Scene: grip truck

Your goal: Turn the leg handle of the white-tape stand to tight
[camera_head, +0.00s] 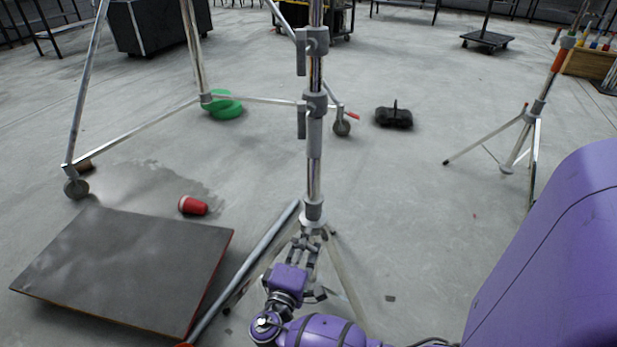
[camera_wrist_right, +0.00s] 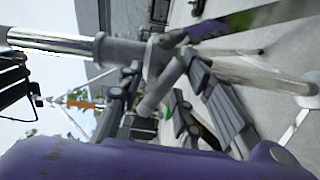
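A chrome stand with grey collars (camera_head: 314,120) rises upright in the middle of the head view. No white tape is clearly visible on it. Its lowest collar (camera_head: 313,212) sits above the spread legs; the collar also shows in the right wrist view (camera_wrist_right: 122,50). A short grey handle (camera_wrist_right: 160,88) juts from this collar. My right gripper (camera_head: 304,243) is at the leg collar, and in the right wrist view its dark fingers (camera_wrist_right: 168,108) are spread on either side of the handle, with no clear grip. My left gripper is not in view.
A wheeled stand (camera_head: 130,128) is behind, with a green coil (camera_head: 222,105). A stand with orange tape (camera_head: 567,42) is at right. Floor between the stands is mostly clear.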

